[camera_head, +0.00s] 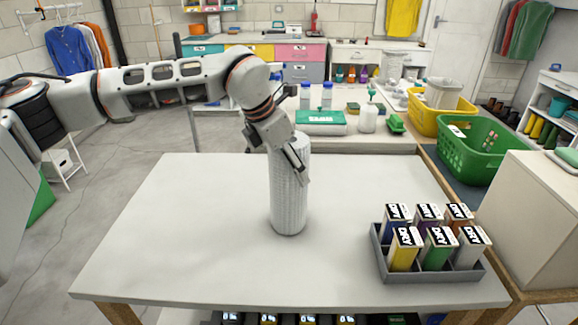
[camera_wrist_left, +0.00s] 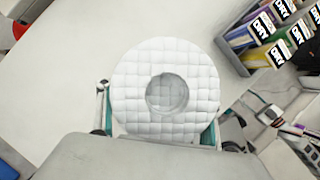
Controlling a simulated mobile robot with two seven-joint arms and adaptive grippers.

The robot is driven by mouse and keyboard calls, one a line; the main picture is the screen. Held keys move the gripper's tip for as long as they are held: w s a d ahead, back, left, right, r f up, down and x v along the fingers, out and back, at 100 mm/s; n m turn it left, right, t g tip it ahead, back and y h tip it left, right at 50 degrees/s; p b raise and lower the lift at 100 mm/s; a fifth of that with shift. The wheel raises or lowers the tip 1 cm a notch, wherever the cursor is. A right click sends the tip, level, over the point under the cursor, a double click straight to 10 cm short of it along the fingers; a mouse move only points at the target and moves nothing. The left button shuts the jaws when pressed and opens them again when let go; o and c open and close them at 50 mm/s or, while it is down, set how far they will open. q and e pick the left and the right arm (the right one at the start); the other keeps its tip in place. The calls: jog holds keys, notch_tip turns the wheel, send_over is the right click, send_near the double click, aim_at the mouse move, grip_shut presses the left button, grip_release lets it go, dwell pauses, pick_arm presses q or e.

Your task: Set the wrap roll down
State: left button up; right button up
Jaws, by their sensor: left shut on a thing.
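The wrap roll (camera_head: 289,200) is a tall white cylinder with a quilted surface. It stands upright over the middle of the white table (camera_head: 180,240); its lower end appears to be at the tabletop, but I cannot tell for sure whether it touches. My left gripper (camera_head: 296,160) is shut on the roll near its upper part. In the left wrist view the roll (camera_wrist_left: 130,80) shows its round end with a central hole, between the two fingers of the left gripper (camera_wrist_left: 160,128). My right gripper is not in view.
A grey divided tray (camera_head: 436,275) with several DRY-labelled boxes stands at the table's right. A green basket (camera_head: 485,150) and a yellow crate (camera_head: 427,121) are beyond. A back counter holds bottles and a green-and-white box (camera_head: 320,122). The table's left side is clear.

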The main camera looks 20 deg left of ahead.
pick_arm(q)
jog(key=shift+f, duration=0.1)
jog(key=o, duration=1.5)
